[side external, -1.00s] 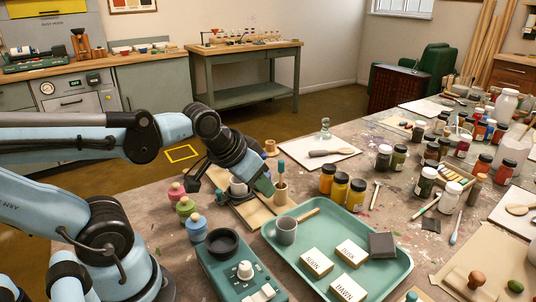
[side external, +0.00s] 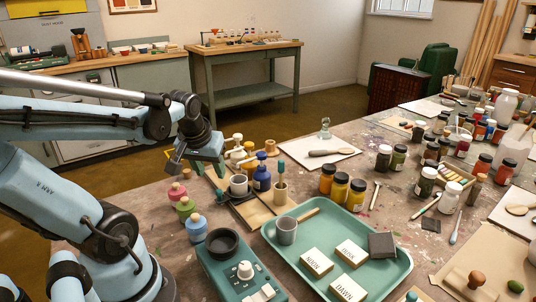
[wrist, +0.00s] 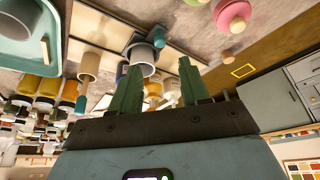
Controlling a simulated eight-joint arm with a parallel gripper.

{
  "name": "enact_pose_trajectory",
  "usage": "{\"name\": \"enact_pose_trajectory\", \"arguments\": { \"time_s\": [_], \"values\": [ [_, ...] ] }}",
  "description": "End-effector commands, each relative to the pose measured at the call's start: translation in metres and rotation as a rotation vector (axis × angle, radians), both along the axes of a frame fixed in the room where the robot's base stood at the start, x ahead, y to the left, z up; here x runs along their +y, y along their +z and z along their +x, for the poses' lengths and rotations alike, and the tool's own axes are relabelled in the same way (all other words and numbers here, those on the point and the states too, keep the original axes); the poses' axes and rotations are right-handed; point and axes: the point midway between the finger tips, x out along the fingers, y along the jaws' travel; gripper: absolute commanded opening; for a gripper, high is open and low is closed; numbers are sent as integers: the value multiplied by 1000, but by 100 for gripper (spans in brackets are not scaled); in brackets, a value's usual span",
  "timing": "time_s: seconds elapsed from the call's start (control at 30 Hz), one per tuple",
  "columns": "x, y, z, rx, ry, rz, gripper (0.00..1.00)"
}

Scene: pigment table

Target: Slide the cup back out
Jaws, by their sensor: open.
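A light grey cup (side external: 239,185) stands upright on a dark flat piece on a wooden board in the side view, left of a dark blue bottle (side external: 262,178). The cup (wrist: 141,57) also shows in the wrist view near the tip of one finger. My gripper (side external: 198,170) is open and empty, above and to the left of the cup in the side view. Its two green fingers (wrist: 160,66) are spread apart in the wrist view. A second grey cup (side external: 286,231) stands on the green tray (side external: 388,272).
Pink, green and blue knobbed pots (side external: 187,208) stand left of the board. A green device with a black dish (side external: 222,243) is in front. A wooden holder with a brush (side external: 281,190) stands close right of the blue bottle. Jars crowd the right side.

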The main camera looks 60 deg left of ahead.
Motion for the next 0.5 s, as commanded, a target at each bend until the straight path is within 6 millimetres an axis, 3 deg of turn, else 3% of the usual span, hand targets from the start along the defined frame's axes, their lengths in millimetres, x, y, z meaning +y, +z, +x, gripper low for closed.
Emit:
{"name": "enact_pose_trajectory", "arguments": {
  "time_s": [0.5],
  "values": [
    [14, -45, 14, -1, 1, 0, 46]
  ]
}}
